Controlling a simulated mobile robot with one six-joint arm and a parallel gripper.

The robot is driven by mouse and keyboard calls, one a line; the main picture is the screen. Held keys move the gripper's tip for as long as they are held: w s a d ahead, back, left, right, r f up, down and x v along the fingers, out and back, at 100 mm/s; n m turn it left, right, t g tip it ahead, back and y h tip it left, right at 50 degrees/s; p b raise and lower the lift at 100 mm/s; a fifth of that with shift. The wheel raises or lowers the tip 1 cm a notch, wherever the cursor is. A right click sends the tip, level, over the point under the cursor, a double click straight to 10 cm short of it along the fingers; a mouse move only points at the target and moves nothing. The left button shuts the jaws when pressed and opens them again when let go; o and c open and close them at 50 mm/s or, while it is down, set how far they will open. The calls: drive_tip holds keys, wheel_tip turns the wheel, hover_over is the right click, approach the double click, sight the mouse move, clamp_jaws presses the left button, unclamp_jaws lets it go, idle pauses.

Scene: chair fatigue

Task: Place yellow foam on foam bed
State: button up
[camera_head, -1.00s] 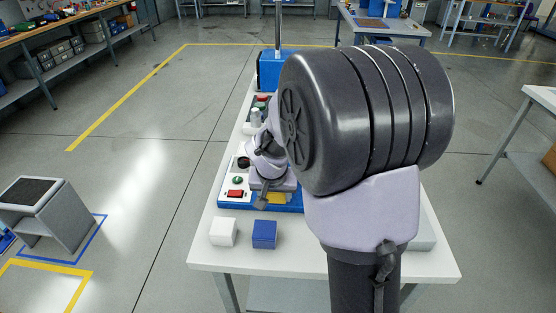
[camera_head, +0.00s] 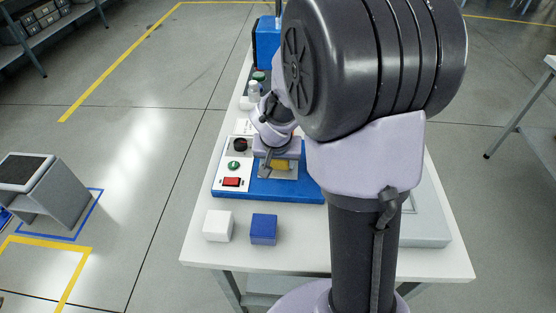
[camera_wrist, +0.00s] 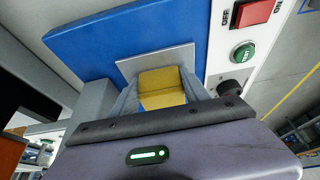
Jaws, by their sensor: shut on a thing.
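The yellow foam (camera_wrist: 162,88) is a small block held between my gripper's fingers (camera_wrist: 160,92) in the wrist view. Beyond it is a flat grey metal plate (camera_wrist: 150,58) on a blue base (camera_wrist: 110,45). The plate looks like the foam bed, but I cannot be sure. In the head view the yellow foam (camera_head: 282,165) shows just under my gripper (camera_head: 277,158), over the grey plate (camera_head: 278,176) on the blue base (camera_head: 300,193). I cannot tell whether the foam touches the plate. My arm hides part of the base.
A white control panel with a red switch (camera_head: 231,182), green button (camera_head: 234,166) and black knob (camera_head: 240,144) stands left of the plate. A white cube (camera_head: 218,226) and a blue cube (camera_head: 263,229) sit near the front edge of the white table (camera_head: 330,258).

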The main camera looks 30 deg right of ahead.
drive_tip(key=shift+s+a+f+b, duration=0.15)
drive_tip(key=shift+s+f+b, duration=0.25)
drive_tip(key=shift+b, duration=0.1)
drive_tip(key=o, duration=1.5)
drive_tip(key=shift+a+f, duration=0.1)
drive_tip(key=shift+f, duration=0.05)
wheel_tip(320, 180, up, 3)
drive_tip(key=p, duration=0.3)
drive_tip(key=shift+w, duration=0.1)
drive_tip(key=a+p+v, duration=0.1)
drive_tip(key=p+v, duration=0.3)
drive_tip(key=v, duration=0.8)
drive_tip(key=s+a+r+n+t+y, duration=0.1)
drive_tip(key=s+a+r+y, duration=0.1)
drive_tip(key=s+a+r, duration=0.2)
drive_tip(key=s+a+r+n+t+y, duration=0.1)
drive_tip(key=s+a+r, duration=0.3)
drive_tip(key=s+a, duration=0.5)
drive_tip(key=s+y, duration=0.1)
drive_tip(key=s, duration=0.2)
drive_tip(key=shift+s+a+r, duration=0.2)
drive_tip(key=shift+a+r, duration=0.1)
drive_tip(key=shift+r, duration=0.05)
